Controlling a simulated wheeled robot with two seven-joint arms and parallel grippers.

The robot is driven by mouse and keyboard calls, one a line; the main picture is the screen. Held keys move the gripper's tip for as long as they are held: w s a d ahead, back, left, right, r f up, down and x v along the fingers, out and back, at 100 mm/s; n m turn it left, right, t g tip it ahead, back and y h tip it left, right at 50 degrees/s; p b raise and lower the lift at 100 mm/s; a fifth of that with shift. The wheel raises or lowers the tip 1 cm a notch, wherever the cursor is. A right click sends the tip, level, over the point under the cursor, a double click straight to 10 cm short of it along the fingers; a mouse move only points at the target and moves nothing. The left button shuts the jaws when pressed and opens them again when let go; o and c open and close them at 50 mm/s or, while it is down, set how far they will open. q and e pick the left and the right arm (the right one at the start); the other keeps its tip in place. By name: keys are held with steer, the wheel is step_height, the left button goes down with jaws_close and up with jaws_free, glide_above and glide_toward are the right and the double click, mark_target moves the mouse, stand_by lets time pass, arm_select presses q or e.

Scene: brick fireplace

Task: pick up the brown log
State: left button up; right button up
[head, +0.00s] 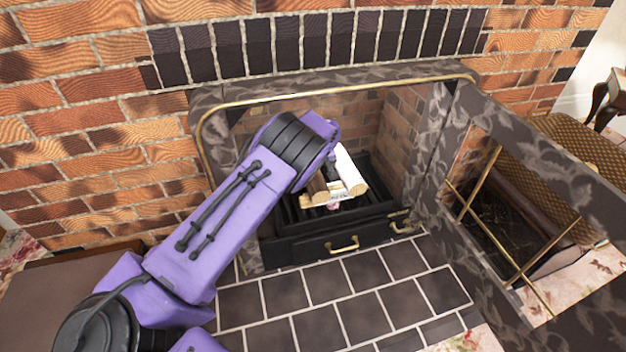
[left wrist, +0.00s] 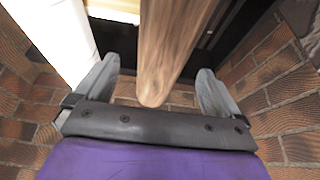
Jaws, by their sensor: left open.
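The brown log (left wrist: 172,45) has streaky wood grain and a rounded near end. In the left wrist view it lies lengthwise between the two grey fingers of my left gripper (left wrist: 158,70). The fingers are open, one on each side, with a visible gap to the log. In the head view my purple left arm reaches into the fireplace and hides most of the gripper and the brown log. My right gripper is not in view.
A white log (head: 350,170) lies close beside the brown log, on the black grate (head: 373,209). Brick walls and the dark fireplace surround (head: 440,110) enclose the space. An open-framed panel with brass bars (head: 488,180) stands at right. The tiled hearth (head: 340,295) is clear.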

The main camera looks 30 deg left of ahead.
arm_select(q)
steer(key=b+x, duration=0.2)
steer(key=x, duration=0.2)
steer(key=shift+a+f, duration=0.25)
steer(key=shift+f, duration=0.05)
steer(key=shift+r, duration=0.15)
steer(key=shift+w, duration=0.1)
steer(key=c, duration=1.3)
